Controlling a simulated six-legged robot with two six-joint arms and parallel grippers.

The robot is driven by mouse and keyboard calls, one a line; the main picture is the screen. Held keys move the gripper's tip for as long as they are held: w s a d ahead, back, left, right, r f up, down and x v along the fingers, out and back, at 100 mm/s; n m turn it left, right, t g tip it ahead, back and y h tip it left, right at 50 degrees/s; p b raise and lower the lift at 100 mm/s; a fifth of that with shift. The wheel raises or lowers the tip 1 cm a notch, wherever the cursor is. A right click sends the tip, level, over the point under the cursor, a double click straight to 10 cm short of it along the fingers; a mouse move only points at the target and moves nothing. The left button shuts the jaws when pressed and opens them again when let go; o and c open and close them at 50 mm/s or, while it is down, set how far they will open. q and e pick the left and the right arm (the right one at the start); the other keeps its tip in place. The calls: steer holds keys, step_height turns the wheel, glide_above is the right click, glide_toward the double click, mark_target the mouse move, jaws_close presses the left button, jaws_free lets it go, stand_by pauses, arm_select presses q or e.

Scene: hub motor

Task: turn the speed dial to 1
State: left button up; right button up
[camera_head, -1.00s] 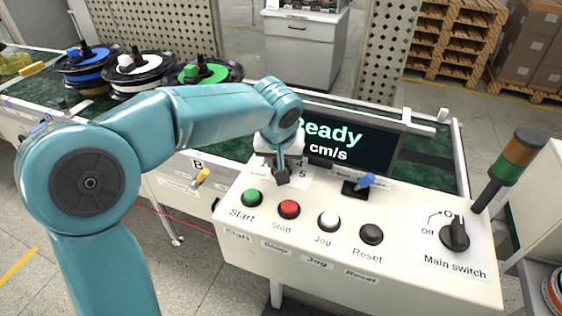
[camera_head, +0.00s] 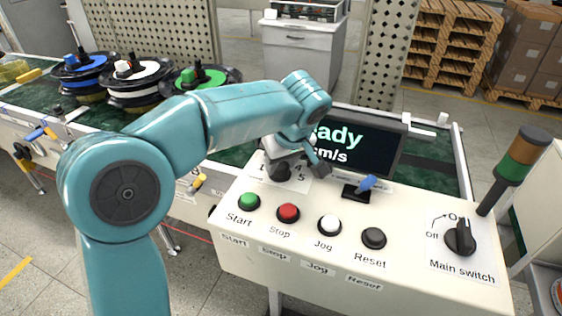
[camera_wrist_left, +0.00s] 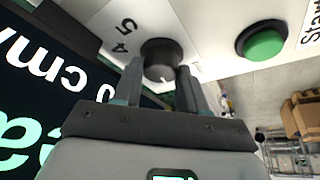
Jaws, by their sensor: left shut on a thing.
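The speed dial (camera_head: 282,173) is a dark round knob on a white scale card at the back left of the white control panel. The digits 1, 4 and 5 show around it. My left gripper (camera_head: 299,167) is at the dial, its wrist turned to the right. In the left wrist view the dial (camera_wrist_left: 160,56) sits between the two fingertips, which are shut on it. A small white mark shows on the dial's near side there; which digit it faces I cannot tell. My right gripper is not in view.
The green Start (camera_head: 249,201), red Stop (camera_head: 288,213), white Jog (camera_head: 329,225) and black Reset (camera_head: 373,238) buttons line the front. The main switch (camera_head: 460,238) and signal tower (camera_head: 520,158) are right.

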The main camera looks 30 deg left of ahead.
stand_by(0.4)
arm_select(q)
steer(key=o, duration=1.1)
steer(key=shift+c, duration=0.2)
